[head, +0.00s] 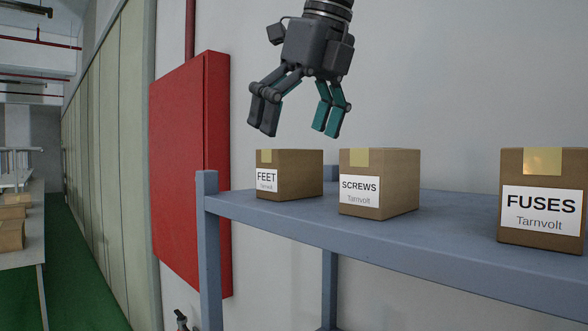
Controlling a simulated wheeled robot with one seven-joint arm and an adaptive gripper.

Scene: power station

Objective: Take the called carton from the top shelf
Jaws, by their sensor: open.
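Three brown cartons stand upright and apart on the blue-grey top shelf (440,239) in the head view. The carton labelled FEET (298,173) is at the left, the carton labelled SCREWS (395,185) is in the middle, and the larger-looking carton labelled FUSES (541,238) is at the right. Each label also reads Tarnvolt. The picture does not show which carton is called. My gripper (294,135) is open and empty, pointing down. It appears above the FEET carton, with its fingertips clear of the carton top. Its exact depth is hard to tell.
A shelf post (208,250) rises slightly above the shelf's left end. A red wall cabinet (185,165) is behind it. A side table with boxes (12,235) stands far left beside a green floor. The shelf between SCREWS and FUSES is clear.

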